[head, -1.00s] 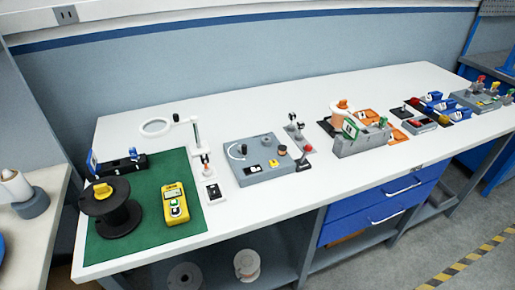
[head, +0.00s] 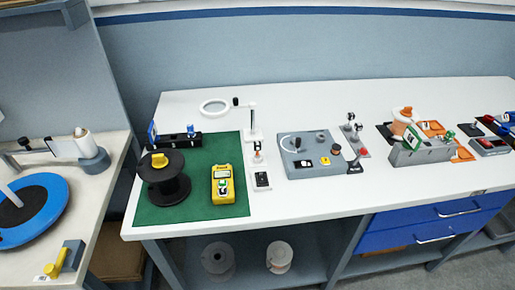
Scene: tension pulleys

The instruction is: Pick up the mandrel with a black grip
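No mandrel with a black grip can be made out for certain at this size. Small upright pieces with dark tops (head: 352,121) stand on the white bench, right of a grey plate (head: 296,168). A piece with a red knob (head: 361,153) stands just in front of them. My gripper is not in view.
A green mat (head: 221,157) holds a black spool (head: 163,189) and a yellow meter (head: 222,185). A magnifier (head: 215,107) stands behind. A grey fixture (head: 422,153) is farther right. A left bench (head: 100,200) carries a blue disc (head: 40,221). Bare white bench (head: 300,105) lies at the back.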

